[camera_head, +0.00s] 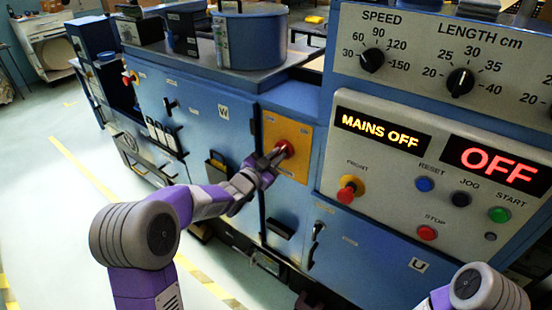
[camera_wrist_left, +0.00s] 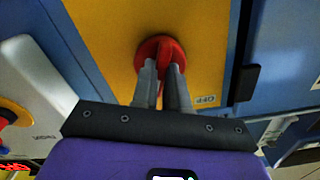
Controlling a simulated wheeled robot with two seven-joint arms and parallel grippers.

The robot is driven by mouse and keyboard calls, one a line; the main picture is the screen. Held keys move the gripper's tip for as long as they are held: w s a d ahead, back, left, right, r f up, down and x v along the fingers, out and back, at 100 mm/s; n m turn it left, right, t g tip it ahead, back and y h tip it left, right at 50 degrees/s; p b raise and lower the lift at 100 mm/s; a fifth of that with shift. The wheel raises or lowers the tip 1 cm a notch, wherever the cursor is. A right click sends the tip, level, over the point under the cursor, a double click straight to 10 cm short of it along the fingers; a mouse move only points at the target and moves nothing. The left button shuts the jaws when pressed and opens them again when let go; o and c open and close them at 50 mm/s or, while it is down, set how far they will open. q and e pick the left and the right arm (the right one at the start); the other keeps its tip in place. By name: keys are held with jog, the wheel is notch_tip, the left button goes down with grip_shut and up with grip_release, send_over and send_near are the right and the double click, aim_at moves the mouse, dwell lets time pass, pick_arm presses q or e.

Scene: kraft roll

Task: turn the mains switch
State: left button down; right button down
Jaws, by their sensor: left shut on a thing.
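The red mains switch (camera_head: 287,147) sits on a yellow plate (camera_head: 299,170) on the blue machine's front. The display beside it (camera_head: 382,133) reads MAINS OFF. My left gripper (camera_head: 274,157) reaches the switch from the left and front. In the left wrist view the two grey fingers (camera_wrist_left: 161,80) are shut on the red knob (camera_wrist_left: 160,50), one finger on each side of its grip bar. The word OFF shows on the plate's lower right there. The fingers hide part of the knob. My right gripper does not show; only part of my right arm is at the lower right.
The grey control panel (camera_head: 400,210) is right of the switch, with a red FRONT stop knob (camera_head: 347,191), several buttons and a red OFF display (camera_head: 493,164). A dark holder (camera_head: 217,168) is on the blue front left of the switch. Open floor lies at left.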

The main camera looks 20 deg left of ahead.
pick_arm(q)
jog(key=n, duration=0.6)
jog(key=shift+n, duration=0.3)
jog(key=n+p, duration=0.1)
jog(key=n, duration=0.3)
jog(key=shift+p, duration=0.35)
jog(key=shift+n+p, duration=0.35)
jog(key=shift+n, duration=1.05)
jog(key=c, duration=1.1)
grip_release()
jog(key=shift+c, duration=0.2)
